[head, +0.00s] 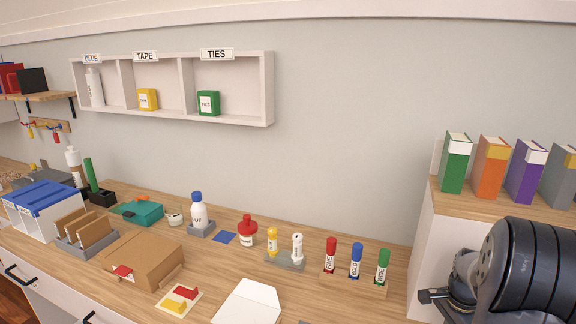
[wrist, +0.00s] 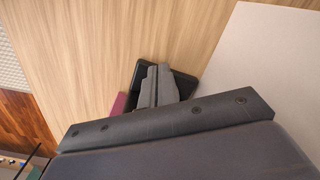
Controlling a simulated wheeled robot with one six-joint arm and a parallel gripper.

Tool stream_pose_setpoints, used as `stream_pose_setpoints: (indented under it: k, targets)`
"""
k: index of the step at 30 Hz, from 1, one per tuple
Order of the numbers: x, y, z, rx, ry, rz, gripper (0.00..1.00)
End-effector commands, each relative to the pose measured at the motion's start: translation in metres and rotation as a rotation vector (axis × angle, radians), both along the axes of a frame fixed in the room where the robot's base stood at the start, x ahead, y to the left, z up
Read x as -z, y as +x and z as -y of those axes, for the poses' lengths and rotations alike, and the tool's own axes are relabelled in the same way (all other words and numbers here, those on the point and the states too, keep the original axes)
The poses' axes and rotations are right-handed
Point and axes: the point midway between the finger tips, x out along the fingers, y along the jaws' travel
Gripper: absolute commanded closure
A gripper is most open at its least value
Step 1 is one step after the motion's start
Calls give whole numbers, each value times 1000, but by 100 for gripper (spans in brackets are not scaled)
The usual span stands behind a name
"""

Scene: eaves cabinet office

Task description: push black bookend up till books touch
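A black upright block (head: 33,80), which looks like the black bookend, stands on the small wall shelf at the far left of the head view. Red books (head: 11,78) stand to its left; any gap between them is too small to tell. My gripper (head: 432,296) is at the lower right of the head view, far from that shelf, in front of the white cabinet. In the wrist view my gripper (wrist: 155,85) shows as grey and black parts over a wood surface.
Green (head: 455,163), orange (head: 490,167) and purple (head: 525,171) books stand apart on the right cabinet top (head: 434,207). The desk (head: 215,262) holds bottles, markers and boxes. A divided wall rack (head: 269,90) hangs above it. A purplish thing (wrist: 118,104) shows beside my gripper.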

Motion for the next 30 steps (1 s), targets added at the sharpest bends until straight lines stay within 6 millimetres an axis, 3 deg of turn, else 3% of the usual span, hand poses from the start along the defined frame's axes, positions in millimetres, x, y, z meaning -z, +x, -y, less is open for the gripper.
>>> stream_pose_setpoints:
  k: [30]
  targets:
    - [0, -7, 17, 1, -1, 0, 100]
